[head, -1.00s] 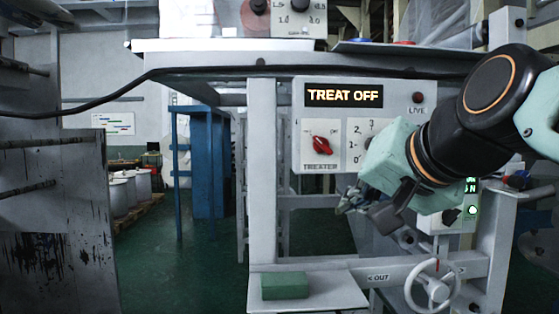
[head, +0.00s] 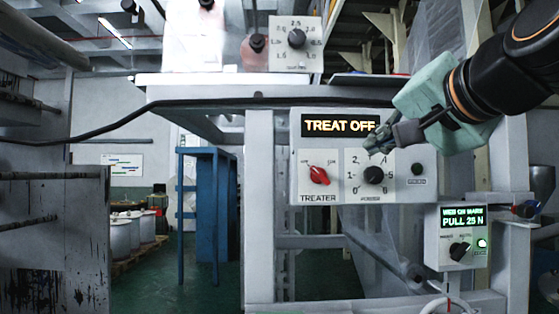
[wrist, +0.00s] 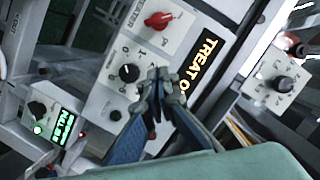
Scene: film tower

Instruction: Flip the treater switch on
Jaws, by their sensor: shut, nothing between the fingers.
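The treater switch (head: 319,175) is a red knob on a white plate labelled TREATER, on the left of a pale control panel. The display (head: 340,125) above it reads TREAT OFF. In the wrist view the red switch (wrist: 158,19) is at the top, turned with the picture. My gripper (head: 375,145) is shut and empty in front of the panel, up and right of the switch, over the display's right end and above the black power knob (head: 373,175). In the wrist view my gripper (wrist: 156,78) covers part of the panel beside the power knob. It is apart from the red switch.
A small box with a green display (head: 464,218) and a black knob hangs lower right. A dial box (head: 296,42) stands on the shelf above. A dark cable (head: 200,101) runs along the shelf edge. A blue stand (head: 208,205) is at the left, with open floor around it.

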